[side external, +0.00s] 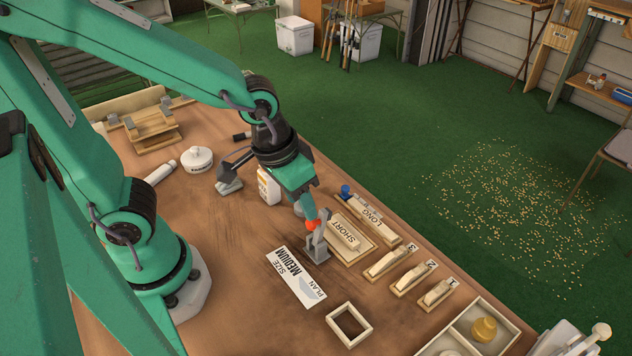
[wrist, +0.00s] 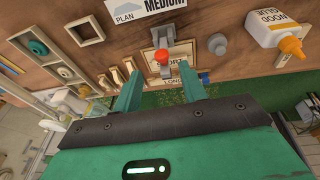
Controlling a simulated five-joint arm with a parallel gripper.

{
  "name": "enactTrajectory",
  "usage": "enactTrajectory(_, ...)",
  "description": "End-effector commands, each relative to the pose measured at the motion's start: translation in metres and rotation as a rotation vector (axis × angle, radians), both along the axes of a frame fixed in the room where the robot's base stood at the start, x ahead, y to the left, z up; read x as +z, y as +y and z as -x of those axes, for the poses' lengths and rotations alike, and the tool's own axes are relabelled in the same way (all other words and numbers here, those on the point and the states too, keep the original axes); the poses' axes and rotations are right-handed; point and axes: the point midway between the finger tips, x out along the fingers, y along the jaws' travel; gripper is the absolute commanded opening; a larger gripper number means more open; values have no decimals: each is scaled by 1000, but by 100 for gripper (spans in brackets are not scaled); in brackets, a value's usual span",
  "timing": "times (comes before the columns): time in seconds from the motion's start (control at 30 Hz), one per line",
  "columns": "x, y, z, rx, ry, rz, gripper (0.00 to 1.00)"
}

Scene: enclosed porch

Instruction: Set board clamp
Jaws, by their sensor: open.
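The board clamp (side external: 318,244) is a grey toggle clamp with an orange-red tip on its handle. It stands on the table at the near-left edge of the board marked SHORT (side external: 348,238). In the wrist view the clamp (wrist: 168,32) lies just beyond my gripper (wrist: 160,88), its red tip lined up with the gap between the two green fingers. The fingers are apart and nothing is held. In the side view my gripper (side external: 306,212) points down right by the red tip; contact cannot be told. The board marked LONG (side external: 364,215) lies behind SHORT.
A MEDIUM plan card (side external: 294,276) lies left of the clamp. A square wooden frame (side external: 349,324), numbered wooden pieces (side external: 411,280) and a divided tray (side external: 478,330) are at the near right. A glue bottle (side external: 268,188) and grey cylinder (wrist: 218,43) stand close by.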

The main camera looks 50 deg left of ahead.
Motion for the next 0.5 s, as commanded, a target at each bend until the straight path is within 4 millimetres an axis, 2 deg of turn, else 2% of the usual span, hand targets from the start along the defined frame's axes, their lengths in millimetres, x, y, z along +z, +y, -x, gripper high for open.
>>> enactTrajectory(0.2,15,1,4,-1,-2,1,42)
enactTrajectory(0.5,17,1,5,-1,1,0,42)
